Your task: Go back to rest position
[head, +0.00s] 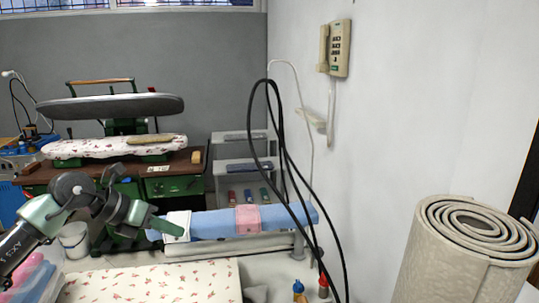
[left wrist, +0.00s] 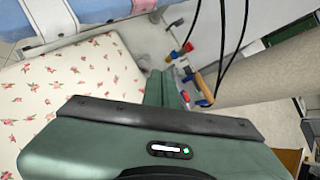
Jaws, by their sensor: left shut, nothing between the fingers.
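My left gripper (head: 172,228) is dark green and reaches in from the left in the head view. It is shut and empty. Its fingertips are in front of the left end of a narrow blue padded board (head: 280,217) with a pink band and a white band; I cannot tell whether they touch. In the left wrist view the closed fingers (left wrist: 162,88) point away, beside a floral-covered board (left wrist: 70,85). My right gripper is not in view.
The floral board (head: 150,284) lies low in front. Black cables (head: 284,150) hang to the right of the gripper. A rolled beige mat (head: 455,260) stands at right. A pressing machine (head: 110,105) and grey shelves (head: 242,165) stand behind. A phone (head: 338,48) hangs on the wall.

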